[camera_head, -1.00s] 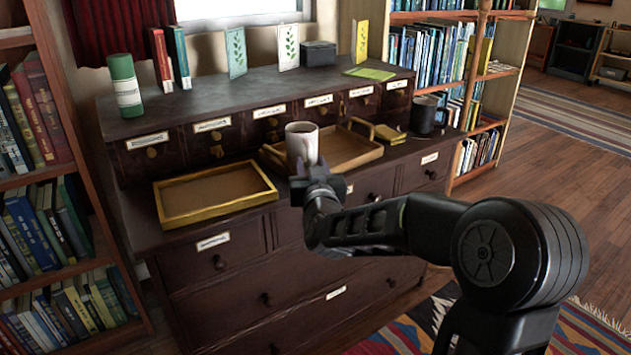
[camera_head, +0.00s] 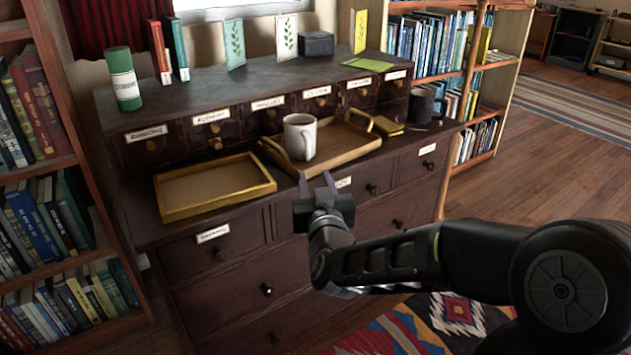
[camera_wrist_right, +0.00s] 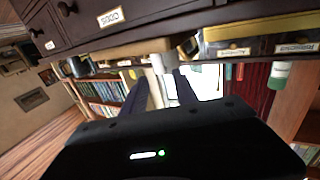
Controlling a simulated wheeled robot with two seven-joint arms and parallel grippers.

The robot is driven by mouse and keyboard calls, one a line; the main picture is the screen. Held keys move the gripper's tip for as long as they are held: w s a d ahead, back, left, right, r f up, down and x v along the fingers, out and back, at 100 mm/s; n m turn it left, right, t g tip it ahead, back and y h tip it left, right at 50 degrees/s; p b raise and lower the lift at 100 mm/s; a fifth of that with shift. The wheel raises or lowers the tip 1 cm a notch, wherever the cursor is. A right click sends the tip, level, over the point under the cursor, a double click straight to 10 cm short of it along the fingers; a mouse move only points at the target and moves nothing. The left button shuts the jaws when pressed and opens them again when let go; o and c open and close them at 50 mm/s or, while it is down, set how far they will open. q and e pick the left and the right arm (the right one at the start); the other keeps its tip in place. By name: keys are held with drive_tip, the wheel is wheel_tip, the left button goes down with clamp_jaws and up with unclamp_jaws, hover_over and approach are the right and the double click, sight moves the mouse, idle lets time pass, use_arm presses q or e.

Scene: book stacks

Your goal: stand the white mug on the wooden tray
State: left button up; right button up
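The white mug (camera_head: 299,136) stands upright at the left end of the wooden tray (camera_head: 352,151), which has raised handles, on the dark cabinet. My right gripper (camera_head: 316,183) is in front of the cabinet edge, below and apart from the mug. Its two fingers are spread with nothing between them. In the right wrist view the open fingers (camera_wrist_right: 161,85) point toward the pale mug (camera_wrist_right: 163,63), which shows small beyond them. My left gripper is not in view.
A yellow-rimmed tray (camera_head: 215,205), empty, lies to the left. A dark mug (camera_head: 421,106) and a small yellow book (camera_head: 388,126) sit to the right. A green cylinder (camera_head: 124,78), upright books and cards stand on the upper shelf. Bookcases flank the cabinet.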

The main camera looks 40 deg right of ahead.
idle(0.4)
drive_tip(key=a+f+n+g+y, duration=0.1)
drive_tip(key=a+f+g+y, duration=0.3)
drive_tip(key=f, duration=0.6)
drive_tip(key=s+a+f+n+y, duration=0.1)
drive_tip(key=a+f, duration=0.6)
drive_tip(key=f, duration=0.3)
drive_tip(key=a+f+n+g+y, duration=0.1)
drive_tip(key=a+f+g+y, duration=0.3)
drive_tip(key=f, duration=0.6)
drive_tip(key=s+a+f+g+y, duration=0.1)
drive_tip(key=s+a+f+g, duration=0.2)
drive_tip(key=s+a+f, duration=0.4)
drive_tip(key=s+a+f+g+y, duration=0.2)
drive_tip(key=s+a+f+g, duration=0.1)
drive_tip(key=s+a+f, duration=0.5)
drive_tip(key=s+f, duration=0.3)
drive_tip(key=s, duration=0.4)
drive_tip(key=shift+s+f+g, duration=0.15)
drive_tip(key=shift+f+g, duration=0.25)
